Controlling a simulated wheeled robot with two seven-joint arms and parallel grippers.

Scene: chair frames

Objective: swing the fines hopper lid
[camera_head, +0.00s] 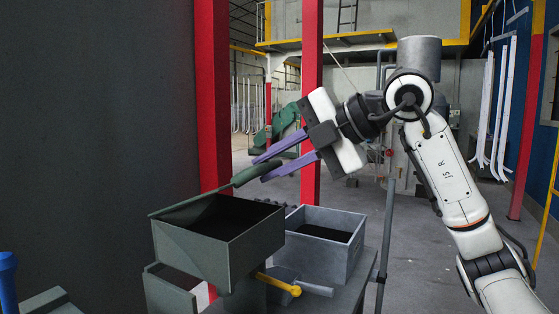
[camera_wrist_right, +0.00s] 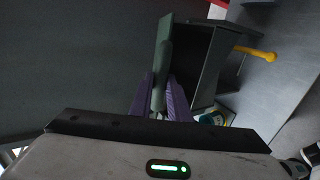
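The fines hopper (camera_head: 235,255) is a dark green open-topped box at lower centre in the head view. Its green lid (camera_head: 185,205) shows nearly edge-on, raised at a slant above the opening, with a thick green handle (camera_head: 245,177) at its right end. My right gripper (camera_head: 258,170) has its two purple fingers on either side of this handle and appears closed on it. The right wrist view shows the handle (camera_wrist_right: 161,75) between the fingers (camera_wrist_right: 160,90), with the lid (camera_wrist_right: 164,35) beyond. My left gripper is out of view.
A grey open bin (camera_head: 325,255) stands right of the hopper, with dark material inside. A yellow-ended lever (camera_head: 285,286) sticks out below. Red posts (camera_head: 312,100) rise behind. Open floor lies at right.

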